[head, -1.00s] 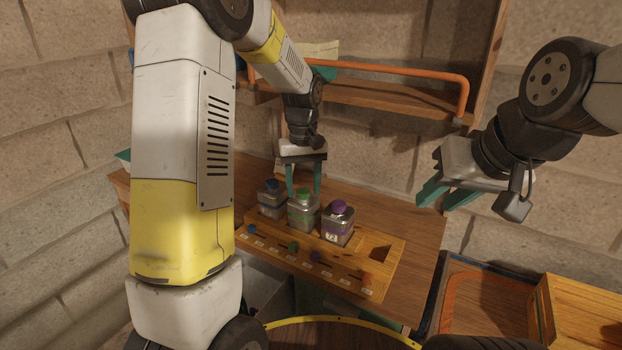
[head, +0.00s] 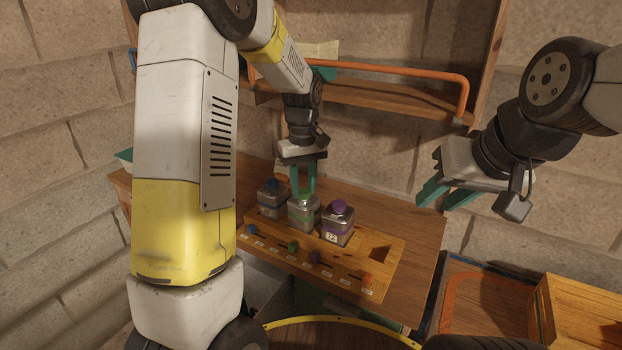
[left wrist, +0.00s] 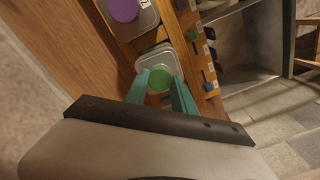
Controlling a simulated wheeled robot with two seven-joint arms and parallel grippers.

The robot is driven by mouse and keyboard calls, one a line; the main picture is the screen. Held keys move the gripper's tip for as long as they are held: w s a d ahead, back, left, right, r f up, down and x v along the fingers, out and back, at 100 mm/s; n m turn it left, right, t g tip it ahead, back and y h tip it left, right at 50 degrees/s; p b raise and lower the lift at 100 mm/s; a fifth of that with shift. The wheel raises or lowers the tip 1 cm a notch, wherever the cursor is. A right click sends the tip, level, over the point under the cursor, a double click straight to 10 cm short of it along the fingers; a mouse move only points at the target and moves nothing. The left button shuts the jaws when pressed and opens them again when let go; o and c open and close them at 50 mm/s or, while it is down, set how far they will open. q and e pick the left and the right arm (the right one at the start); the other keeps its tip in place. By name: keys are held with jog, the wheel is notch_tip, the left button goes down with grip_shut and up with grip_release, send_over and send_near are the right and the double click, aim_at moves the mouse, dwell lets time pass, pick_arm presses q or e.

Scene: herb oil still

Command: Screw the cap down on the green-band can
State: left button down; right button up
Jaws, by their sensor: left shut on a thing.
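The green-band can (head: 304,216) stands upright in the wooden rack, between two other cans. Its green cap (left wrist: 160,78) sits on its top. My left gripper (head: 303,190) points down over this can, and its teal fingers are shut on the green cap, one on each side. In the left wrist view the gripper (left wrist: 161,84) shows the cap between the fingertips. In the head view the fingers hide most of the cap. My right gripper (head: 447,196) is open and empty, in the air to the right of the rack.
A blue-capped can (head: 271,198) and a purple-capped can (head: 338,224) stand close on either side. The rack (head: 352,252) has small coloured knobs along its front and an empty square slot at right. A shelf with an orange rail (head: 400,69) is behind.

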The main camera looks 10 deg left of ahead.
pick_arm(q)
jog(key=m, duration=1.9)
jog(key=c, duration=1)
grip_release()
jog(key=shift+o, duration=0.2)
jog(key=shift+c, duration=0.5)
